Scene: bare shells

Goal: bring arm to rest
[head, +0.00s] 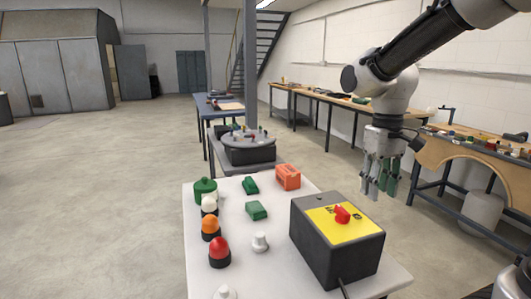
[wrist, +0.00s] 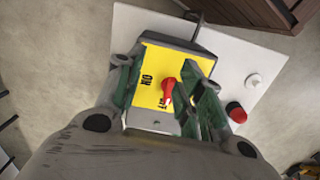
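My gripper (head: 378,192) hangs fingers down from my raised arm, above and to the right of the white table (head: 225,262) in the head view. In the wrist view its green-padded fingers (wrist: 163,82) stand apart with nothing between them. Beyond them shows a black box (head: 312,251) with a yellow top plate (wrist: 153,72) and a red knob (head: 342,214). The knob also shows in the wrist view (wrist: 168,90). The gripper is clear of the box and touches nothing.
The white table also holds red (head: 219,250), orange (head: 211,226) and white domed pieces, a green cylinder (head: 205,189), green blocks (head: 256,211) and an orange block (head: 288,176). A round turntable (head: 248,142) stands behind. A workbench (head: 460,152) lines the right wall. The left floor is clear.

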